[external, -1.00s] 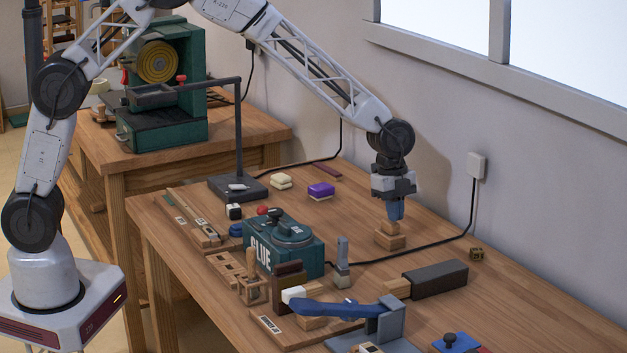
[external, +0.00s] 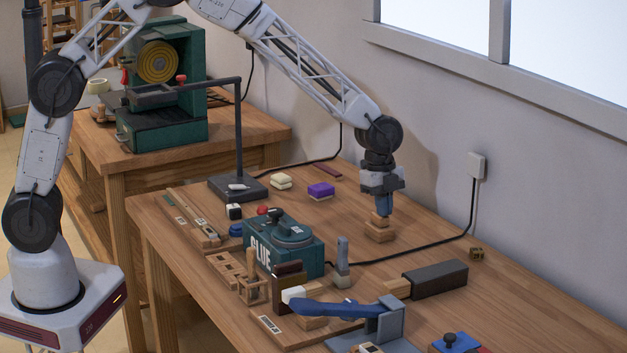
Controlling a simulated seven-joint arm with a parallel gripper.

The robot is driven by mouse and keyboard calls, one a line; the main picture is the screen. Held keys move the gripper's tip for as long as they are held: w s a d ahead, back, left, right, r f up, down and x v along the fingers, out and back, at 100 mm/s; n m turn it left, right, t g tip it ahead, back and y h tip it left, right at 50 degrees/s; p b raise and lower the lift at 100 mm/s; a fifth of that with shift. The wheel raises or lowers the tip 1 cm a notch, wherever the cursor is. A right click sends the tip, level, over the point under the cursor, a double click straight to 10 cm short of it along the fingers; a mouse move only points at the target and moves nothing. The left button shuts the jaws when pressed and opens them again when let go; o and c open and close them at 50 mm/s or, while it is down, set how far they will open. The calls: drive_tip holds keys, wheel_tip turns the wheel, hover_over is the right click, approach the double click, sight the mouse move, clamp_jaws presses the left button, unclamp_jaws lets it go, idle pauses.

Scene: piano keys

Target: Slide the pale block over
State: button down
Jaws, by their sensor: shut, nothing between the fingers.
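Nothing shows between the fingers.
A green glue box (external: 290,262) and an upright grey-handled tool (external: 343,262) stand to the front left. A dark sleeve (external: 436,279) with a wooden end lies to the front right. A black cable runs beside the block.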

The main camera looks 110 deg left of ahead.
drive_tip(key=s+a, duration=0.3)
drive_tip(key=s, duration=0.1)
drive_tip(key=s+a+f, duration=0.1)
drive_tip(key=s+a, duration=0.6)
drive_tip(key=s, duration=0.1)
drive_tip(key=shift+a+f, duration=0.3)
drive_tip(key=shift+f, duration=0.05)
drive_tip(key=shift+w+r, duration=0.25)
drive_tip(key=shift+r, duration=0.75)
drive_tip(key=shift+r, duration=0.25)
drive_tip(key=s+a, duration=0.8)
drive_tip(key=shift+s+a+r, duration=0.1)
drive_tip(key=shift+s+a, duration=0.15)
drive_tip(key=shift+a, duration=0.05)
